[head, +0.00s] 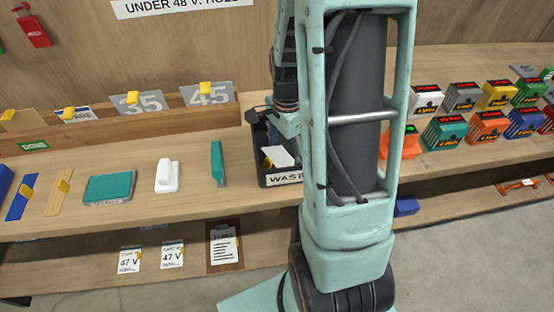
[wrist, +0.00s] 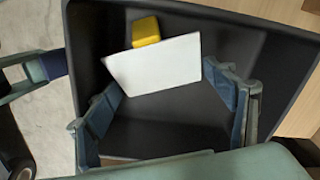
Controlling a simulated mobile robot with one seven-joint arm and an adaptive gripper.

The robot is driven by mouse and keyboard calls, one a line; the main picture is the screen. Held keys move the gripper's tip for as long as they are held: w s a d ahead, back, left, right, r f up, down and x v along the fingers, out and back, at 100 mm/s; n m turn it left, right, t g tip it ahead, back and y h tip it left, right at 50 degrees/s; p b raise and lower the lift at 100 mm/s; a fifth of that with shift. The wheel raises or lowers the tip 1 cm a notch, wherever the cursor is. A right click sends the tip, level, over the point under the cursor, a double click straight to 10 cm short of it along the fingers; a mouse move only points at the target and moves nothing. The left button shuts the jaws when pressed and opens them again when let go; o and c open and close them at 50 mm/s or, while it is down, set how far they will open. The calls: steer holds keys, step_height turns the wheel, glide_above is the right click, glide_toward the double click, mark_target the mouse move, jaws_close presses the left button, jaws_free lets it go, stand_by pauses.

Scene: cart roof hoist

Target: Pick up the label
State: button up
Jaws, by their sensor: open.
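A blank white label (wrist: 155,65) with a yellow tab (wrist: 146,31) is inside a dark bin. It also shows in the head view (head: 281,156), where the bin (head: 258,133) is marked "WASTE". In the wrist view, my gripper (wrist: 162,82) is open, with one finger on each side of the label's near part. The fingertips are close to its left and right edges. I cannot tell whether they touch it. In the head view my arm hides most of the gripper and the bin's right part.
The bin walls (wrist: 84,45) surround the gripper closely. Several coloured boxes (head: 447,131) are at right. Number cards (head: 139,103) stand along the back rail.

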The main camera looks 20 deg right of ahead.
mark_target(285, 157)
steer(key=shift+f, duration=0.25)
steer(key=shift+c, duration=0.4)
steer(key=c, duration=0.5)
steer(key=shift+o, duration=0.2)
step_height(285, 157, up, 10)
steer(key=shift+r+p, duration=0.25)
steer(key=shift+p, duration=0.1)
